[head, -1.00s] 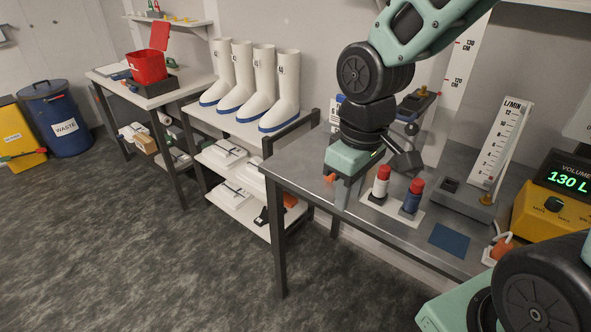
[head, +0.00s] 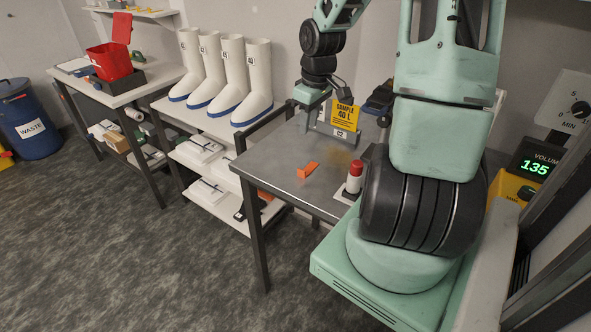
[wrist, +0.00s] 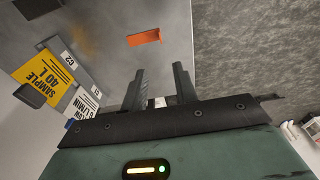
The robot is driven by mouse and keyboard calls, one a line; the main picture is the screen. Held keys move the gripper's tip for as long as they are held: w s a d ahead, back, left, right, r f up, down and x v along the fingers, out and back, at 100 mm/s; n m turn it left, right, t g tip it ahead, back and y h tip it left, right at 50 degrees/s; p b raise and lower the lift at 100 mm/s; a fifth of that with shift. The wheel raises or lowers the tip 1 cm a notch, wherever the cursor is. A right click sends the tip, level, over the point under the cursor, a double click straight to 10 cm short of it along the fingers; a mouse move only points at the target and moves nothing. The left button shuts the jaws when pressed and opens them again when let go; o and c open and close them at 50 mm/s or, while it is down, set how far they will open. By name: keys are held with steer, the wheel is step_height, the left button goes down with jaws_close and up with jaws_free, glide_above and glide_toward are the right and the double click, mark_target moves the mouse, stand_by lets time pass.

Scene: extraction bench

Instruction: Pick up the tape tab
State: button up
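A small orange piece, which I take to be the tape tab (head: 308,171), lies on the grey metal bench (head: 285,153) near its front left edge. It also shows in the wrist view (wrist: 144,37), beyond my fingertips and slightly left of centre. My gripper (head: 312,122) is above the back part of the bench, farther back than the orange piece and apart from it. In the wrist view my gripper (wrist: 158,68) has its two fingers spread with nothing between them.
A yellow "SAMPLE 40 L" sign (head: 345,115) stands beside my gripper. A red-capped bottle (head: 355,177) stands right of the orange piece, near my arm. White boots (head: 251,82) stand on the shelf to the left. The bench around the orange piece is clear.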

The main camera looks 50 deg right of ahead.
steer(key=b, duration=0.1)
glide_above(309, 167)
steer(key=s+a, duration=0.2)
steer(key=a, duration=0.3)
step_height(309, 167, down, 10)
steer(key=shift+w+a+f, duration=0.1)
steer(key=shift+w, duration=0.05)
steer(key=shift+w+f, duration=0.15)
steer(key=shift+f, duration=1.45)
steer(key=shift+w+f, duration=0.15)
steer(key=shift+f, duration=1.45)
jaws_close()
